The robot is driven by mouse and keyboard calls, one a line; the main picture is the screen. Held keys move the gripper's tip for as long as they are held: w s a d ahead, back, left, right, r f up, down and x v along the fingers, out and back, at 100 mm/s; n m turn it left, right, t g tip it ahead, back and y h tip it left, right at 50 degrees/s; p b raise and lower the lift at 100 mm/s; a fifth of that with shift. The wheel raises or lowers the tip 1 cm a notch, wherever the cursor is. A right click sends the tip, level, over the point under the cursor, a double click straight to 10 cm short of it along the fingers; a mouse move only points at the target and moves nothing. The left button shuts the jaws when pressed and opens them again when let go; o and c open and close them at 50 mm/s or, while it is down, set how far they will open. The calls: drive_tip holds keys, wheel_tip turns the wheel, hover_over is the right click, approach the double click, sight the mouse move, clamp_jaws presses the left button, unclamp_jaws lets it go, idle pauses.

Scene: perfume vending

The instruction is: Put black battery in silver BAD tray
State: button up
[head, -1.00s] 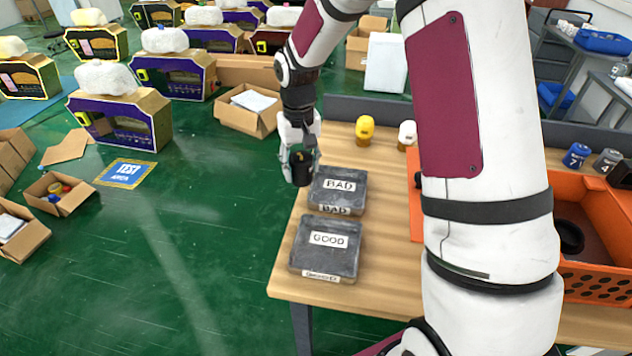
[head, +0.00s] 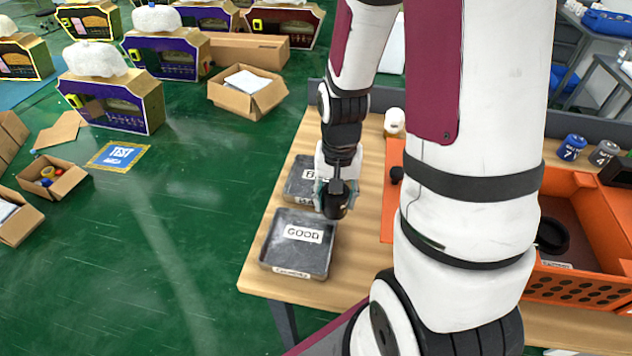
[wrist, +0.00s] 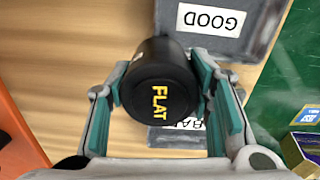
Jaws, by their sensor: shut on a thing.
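My gripper (head: 332,190) is shut on a black battery (head: 336,207), which also shows in the wrist view (wrist: 158,85) with "FLAT" in yellow on its end. The battery is held above the table, in the picture just right of where the two trays meet. The silver BAD tray (head: 296,192) lies behind the GOOD tray and is partly hidden by my gripper. In the wrist view, the BAD tray (wrist: 168,139) is mostly hidden behind the battery and the fingers. The GOOD tray (head: 278,254) lies nearer the front and looks empty.
A white-topped battery (head: 395,121) stands at the back of the wooden table (head: 290,285). An orange crate (head: 600,212) stands on the right, partly behind my arm. Blue (head: 571,147) and grey (head: 604,152) batteries stand beyond it. Green floor lies left of the table.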

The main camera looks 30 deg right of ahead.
drive_tip(key=shift+s+d+f+m, duration=0.15)
drive_tip(key=shift+s+m, duration=0.35)
drive_tip(key=shift+s, duration=0.7)
drive_tip(key=w+b, duration=0.1)
drive_tip(key=b, duration=0.1)
drive_tip(key=shift+w+d+f+b, duration=0.2)
drive_tip(key=shift+b, duration=0.15)
drive_tip(key=w+b, duration=0.1)
drive_tip(key=b, duration=0.2)
drive_tip(key=shift+d, duration=0.15)
drive_tip(key=w+d, duration=0.1)
drive_tip(key=w, duration=0.3)
drive_tip(key=w+d, duration=0.1)
drive_tip(key=w, duration=0.3)
drive_tip(key=w+d+f, duration=0.1)
drive_tip(key=w, duration=0.4)
drive_tip(key=shift+f, duration=1.75)
drive_tip(key=shift+f, duration=0.1)
drive_tip(key=o, duration=1.5)
